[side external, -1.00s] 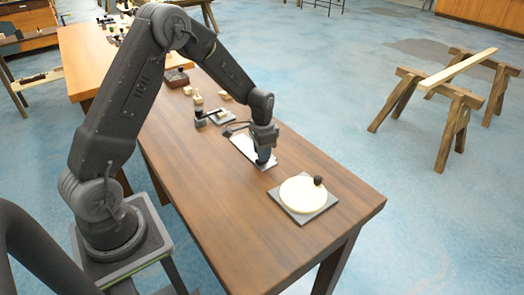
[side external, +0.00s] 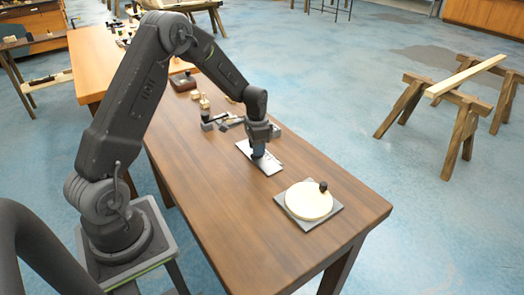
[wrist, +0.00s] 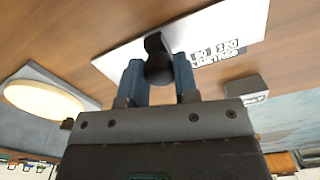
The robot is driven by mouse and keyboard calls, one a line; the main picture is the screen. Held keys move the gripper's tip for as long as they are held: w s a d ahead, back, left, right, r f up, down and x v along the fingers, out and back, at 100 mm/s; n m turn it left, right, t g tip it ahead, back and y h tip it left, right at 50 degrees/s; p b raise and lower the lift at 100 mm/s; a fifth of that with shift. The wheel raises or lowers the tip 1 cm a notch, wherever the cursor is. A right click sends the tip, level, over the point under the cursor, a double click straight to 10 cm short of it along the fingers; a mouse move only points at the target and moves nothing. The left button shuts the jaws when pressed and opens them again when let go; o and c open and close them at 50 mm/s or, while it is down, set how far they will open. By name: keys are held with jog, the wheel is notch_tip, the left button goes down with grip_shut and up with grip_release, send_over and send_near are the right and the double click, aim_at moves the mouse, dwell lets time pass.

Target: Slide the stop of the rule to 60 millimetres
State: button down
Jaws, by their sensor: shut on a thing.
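The rule is a white plate (side external: 270,166) lying flat on the wooden table, and it also shows in the wrist view (wrist: 222,24). Part of its printed scale, with large numbers that look like 90 and 120, shows to the right of my gripper in the wrist view. The stop (wrist: 155,44) is a dark, rounded knob over the plate. My gripper (side external: 258,154) is low over the plate, its two blue fingers (wrist: 159,78) on either side of the stop and shut on it. The stop's exact reading and the rest of the scale are hidden.
A round pale disc (side external: 309,200) with a dark knob sits on a grey square plate nearer the table's front edge. A small grey labelled block (wrist: 247,88) stands beside the rule. Small tan and dark pieces (side external: 203,101) lie behind. The table's near left is clear.

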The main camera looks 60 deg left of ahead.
jog(key=c, duration=0.9)
grip_release()
jog(key=shift+o, duration=0.2)
notch_tip(320, 180, up, 14)
jog(key=shift+f, duration=0.1)
